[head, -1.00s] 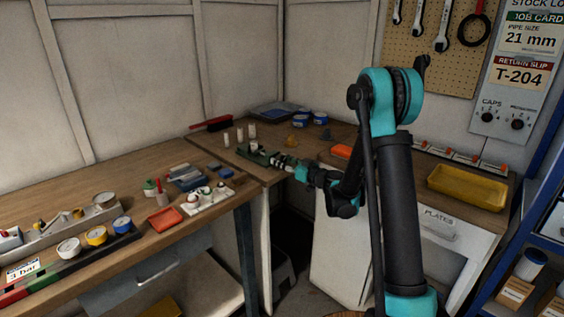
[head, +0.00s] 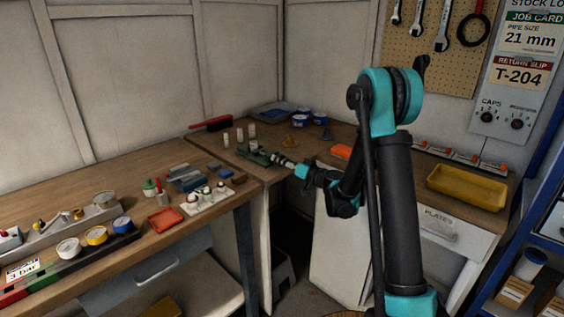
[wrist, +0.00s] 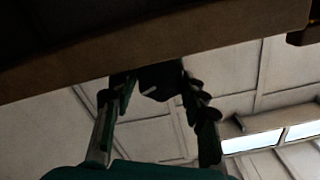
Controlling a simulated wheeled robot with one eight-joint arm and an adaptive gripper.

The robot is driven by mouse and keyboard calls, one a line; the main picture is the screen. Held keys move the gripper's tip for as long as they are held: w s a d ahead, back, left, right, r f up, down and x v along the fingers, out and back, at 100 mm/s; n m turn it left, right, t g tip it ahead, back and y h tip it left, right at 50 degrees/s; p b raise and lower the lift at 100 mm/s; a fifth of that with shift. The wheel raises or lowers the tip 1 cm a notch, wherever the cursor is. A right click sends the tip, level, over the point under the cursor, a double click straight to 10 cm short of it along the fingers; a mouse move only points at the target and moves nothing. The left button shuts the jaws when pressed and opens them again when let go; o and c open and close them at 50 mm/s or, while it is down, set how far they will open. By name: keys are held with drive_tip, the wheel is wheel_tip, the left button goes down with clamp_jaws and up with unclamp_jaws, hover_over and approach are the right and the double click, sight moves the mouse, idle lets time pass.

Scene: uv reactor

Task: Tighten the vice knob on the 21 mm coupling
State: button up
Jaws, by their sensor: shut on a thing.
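The dark green vice (head: 254,154) stands near the front edge of the bench, in the middle of the head view. My gripper (head: 283,161) reaches it from the right, at the vice's near right end. In the wrist view my gripper (wrist: 160,92) has its two fingers on either side of a dark, faceted vice knob (wrist: 160,80), and it is shut on it. In the head view the fingers cover the knob. I cannot make out the coupling in the vice. The job card (head: 530,37) on the wall reads 21 mm.
The bench underside (wrist: 190,35) crosses the wrist view close above the fingers.

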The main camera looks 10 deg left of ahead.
drive_tip(key=o, duration=1.2)
drive_tip(key=shift+c, duration=0.2)
drive_tip(key=shift+d, duration=0.1)
drive_tip(key=v, duration=1.2)
